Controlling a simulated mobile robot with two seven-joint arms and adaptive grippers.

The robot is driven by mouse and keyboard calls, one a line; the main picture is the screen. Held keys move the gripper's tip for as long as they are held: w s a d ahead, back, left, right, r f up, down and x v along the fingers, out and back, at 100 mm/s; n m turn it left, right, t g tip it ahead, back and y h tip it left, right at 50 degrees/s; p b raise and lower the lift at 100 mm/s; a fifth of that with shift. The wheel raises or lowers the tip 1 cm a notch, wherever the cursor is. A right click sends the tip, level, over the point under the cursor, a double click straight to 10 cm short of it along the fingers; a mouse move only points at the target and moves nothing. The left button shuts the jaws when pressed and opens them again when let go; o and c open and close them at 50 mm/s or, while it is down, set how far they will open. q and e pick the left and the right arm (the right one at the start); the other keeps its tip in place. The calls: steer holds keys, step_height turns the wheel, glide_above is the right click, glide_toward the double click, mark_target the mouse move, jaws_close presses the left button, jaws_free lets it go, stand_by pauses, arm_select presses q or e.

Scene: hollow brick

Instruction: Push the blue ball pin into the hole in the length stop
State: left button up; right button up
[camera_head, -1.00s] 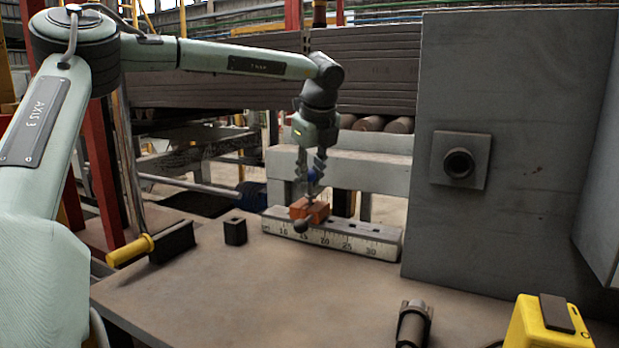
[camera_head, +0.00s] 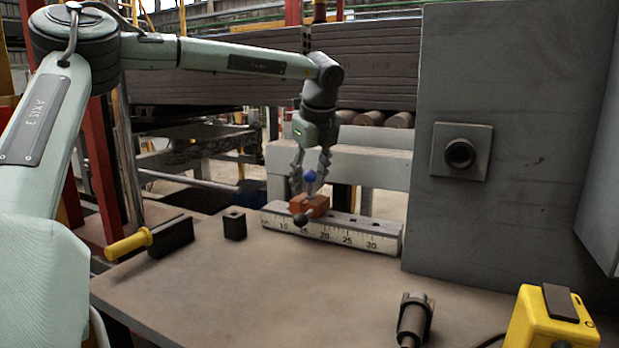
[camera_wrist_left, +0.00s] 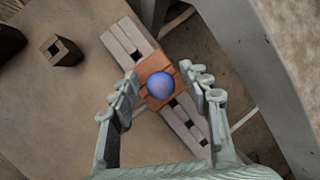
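The blue ball pin (camera_head: 310,177) stands upright at the orange length stop (camera_head: 313,206), its ball above the block; how deep its shank sits I cannot tell. The stop sits on the grey scale bar (camera_head: 345,238) and has a dark round knob (camera_head: 301,219) at its front. My left gripper (camera_head: 311,176) points down, its open fingers on either side of the ball. In the left wrist view, the ball (camera_wrist_left: 160,86) lies between the spread fingers (camera_wrist_left: 165,92), with gaps on both sides. The ball hides the hole. My right gripper is not in view.
A small dark hollow block (camera_head: 235,227) stands left of the bar. A yellow-handled brush-like tool (camera_head: 150,243) lies farther left. A dark cylindrical tool (camera_head: 414,320) and a yellow box (camera_head: 550,322) are in front right. A grey panel (camera_head: 515,150) rises at right. The middle table is clear.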

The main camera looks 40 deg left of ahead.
arm_select(q)
steer(key=v, duration=1.2)
stand_by(0.5)
